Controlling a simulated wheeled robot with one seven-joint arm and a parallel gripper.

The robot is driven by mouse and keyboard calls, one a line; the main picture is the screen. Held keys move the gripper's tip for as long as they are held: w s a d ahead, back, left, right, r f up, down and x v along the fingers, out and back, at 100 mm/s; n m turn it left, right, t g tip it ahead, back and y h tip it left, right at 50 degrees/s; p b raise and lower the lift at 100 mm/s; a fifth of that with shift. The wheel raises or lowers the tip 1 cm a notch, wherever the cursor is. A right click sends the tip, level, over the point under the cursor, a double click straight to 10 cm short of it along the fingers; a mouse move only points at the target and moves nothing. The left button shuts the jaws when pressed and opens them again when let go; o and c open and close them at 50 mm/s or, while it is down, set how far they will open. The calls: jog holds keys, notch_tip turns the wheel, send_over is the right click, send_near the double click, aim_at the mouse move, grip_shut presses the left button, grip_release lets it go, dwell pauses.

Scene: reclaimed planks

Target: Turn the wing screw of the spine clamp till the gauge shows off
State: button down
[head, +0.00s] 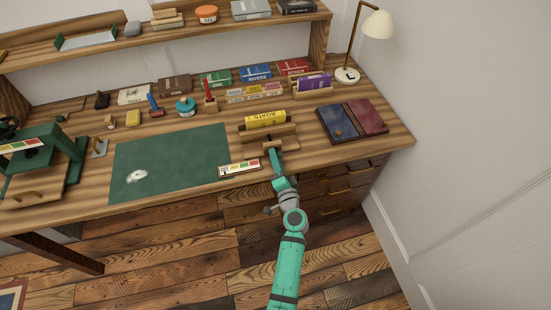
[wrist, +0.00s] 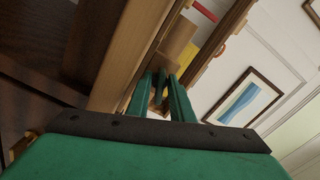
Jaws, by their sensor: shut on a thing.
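The spine clamp (head: 283,133) is a wooden frame near the desk's front edge, holding a yellow book (head: 266,119) marked BOATS. My gripper (head: 272,152) reaches the clamp's front side from below. In the wrist view its two green fingers (wrist: 161,82) are close together, shut on what appears to be the wing screw, which they mostly hide. A tan wooden part of the clamp (wrist: 179,42) stands just beyond the fingertips. A gauge strip (head: 240,168) with coloured fields lies left of the gripper at the desk's front edge; its pointer is too small to read.
A green cutting mat (head: 170,160) lies left of the clamp. A blue and red book (head: 352,120) lies right of it. A green press (head: 62,145) with its own coloured strip stands at far left. Small books, a jar (head: 185,106) and a lamp (head: 377,24) line the back.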

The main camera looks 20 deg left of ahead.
jog(key=c, duration=1.9)
grip_release()
jog(key=shift+o, duration=0.2)
jog(key=shift+s, duration=0.15)
jog(key=v, duration=1)
jog(key=shift+s+d, duration=0.25)
jog(key=shift+d, duration=0.05)
